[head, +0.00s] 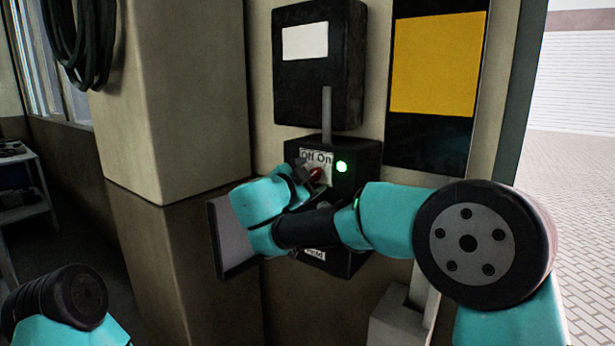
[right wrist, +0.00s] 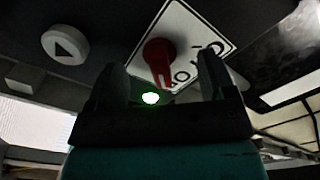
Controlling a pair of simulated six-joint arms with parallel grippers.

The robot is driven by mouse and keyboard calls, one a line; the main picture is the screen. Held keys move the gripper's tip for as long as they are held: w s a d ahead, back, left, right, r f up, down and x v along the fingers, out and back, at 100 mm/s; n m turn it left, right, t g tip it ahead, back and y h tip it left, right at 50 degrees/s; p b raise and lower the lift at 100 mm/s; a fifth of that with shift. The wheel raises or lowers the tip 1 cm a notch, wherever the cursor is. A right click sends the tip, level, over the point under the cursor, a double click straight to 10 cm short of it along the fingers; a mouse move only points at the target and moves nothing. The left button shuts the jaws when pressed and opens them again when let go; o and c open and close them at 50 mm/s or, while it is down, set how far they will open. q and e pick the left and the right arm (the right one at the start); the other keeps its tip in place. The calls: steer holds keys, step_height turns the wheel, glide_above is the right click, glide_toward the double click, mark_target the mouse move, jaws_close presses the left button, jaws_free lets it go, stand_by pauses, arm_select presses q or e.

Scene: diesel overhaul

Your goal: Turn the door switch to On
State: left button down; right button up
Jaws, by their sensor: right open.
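The door switch is a red handle (head: 315,174) on a black control box (head: 363,160). It sits by a white plate (head: 318,156) lettered Off and On. A green lamp (head: 341,167) glows to the right of the plate. My right gripper (head: 304,172) is at the switch and partly covers it. In the right wrist view, my open right gripper (right wrist: 161,75) has a finger on each side of the red handle (right wrist: 160,58), with gaps visible. Which word the handle points to, I cannot tell. My left gripper is out of view; only part of my left arm shows.
A larger black box (head: 345,60) with a white label hangs above, and a grey conduit (head: 326,115) joins the two. A yellow panel (head: 438,63) is at right. A pale round button with a triangle (right wrist: 65,45) is near the switch. A wall pillar (head: 185,90) stands left.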

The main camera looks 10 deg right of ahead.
steer(key=shift+o, duration=1.1)
steer(key=shift+a, duration=0.1)
steer(key=v, duration=0.7)
